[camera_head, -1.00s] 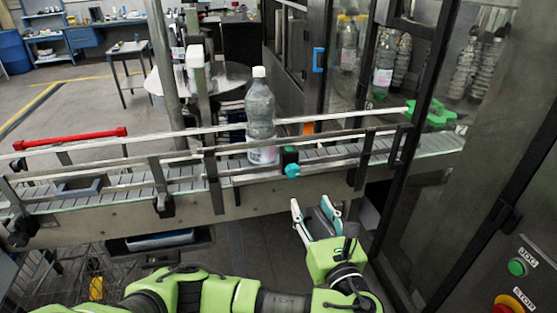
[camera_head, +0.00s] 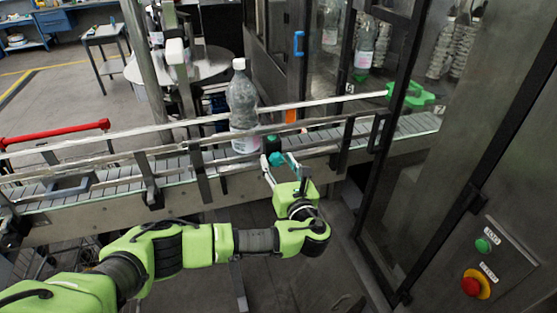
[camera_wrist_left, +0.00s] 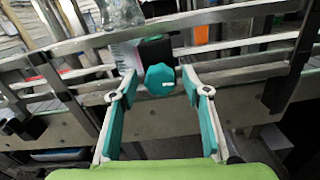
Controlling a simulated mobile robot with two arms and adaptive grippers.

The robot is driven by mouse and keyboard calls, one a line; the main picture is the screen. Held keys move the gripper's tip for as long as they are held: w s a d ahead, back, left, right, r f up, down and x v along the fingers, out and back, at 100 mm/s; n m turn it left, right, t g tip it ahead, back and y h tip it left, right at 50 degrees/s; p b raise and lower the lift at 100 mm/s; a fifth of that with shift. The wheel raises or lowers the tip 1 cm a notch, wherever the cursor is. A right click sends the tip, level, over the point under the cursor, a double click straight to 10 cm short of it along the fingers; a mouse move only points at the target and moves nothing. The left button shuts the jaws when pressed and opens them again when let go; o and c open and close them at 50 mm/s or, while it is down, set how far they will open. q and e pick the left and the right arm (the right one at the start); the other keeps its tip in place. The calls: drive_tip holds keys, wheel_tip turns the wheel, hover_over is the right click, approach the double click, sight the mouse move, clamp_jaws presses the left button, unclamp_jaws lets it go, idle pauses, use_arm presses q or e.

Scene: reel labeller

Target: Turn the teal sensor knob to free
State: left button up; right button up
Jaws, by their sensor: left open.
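The teal sensor knob (camera_wrist_left: 160,79) sits on the front of a dark sensor block (camera_wrist_left: 155,50) at the conveyor's near rail. In the head view the knob (camera_head: 276,159) is partly beside my fingertips. My left gripper (camera_head: 278,172) is open and reaches up to it. In the left wrist view the open fingers (camera_wrist_left: 157,86) with teal pads stand on either side of the knob, with gaps to it. A small white mark shows on the knob's face. My right gripper is not in view.
A clear bottle (camera_head: 242,108) stands on the conveyor (camera_head: 110,178) just behind the sensor. Metal guide rails run along the belt. A red bar (camera_head: 58,135) lies at the left. A machine panel with a green button (camera_head: 483,245) and a red stop button (camera_head: 471,286) stands at right.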

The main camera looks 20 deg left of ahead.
use_arm(q)
drive_tip(key=shift+a, duration=0.1)
drive_tip(key=c, duration=1.1)
drive_tip(key=shift+f+n, duration=0.1)
drive_tip(key=shift+n, duration=0.2)
drive_tip(key=shift+n+b, duration=0.35)
drive_tip(key=shift+n, duration=0.15)
drive_tip(key=o, duration=1.1)
drive_tip(key=v, duration=1.2)
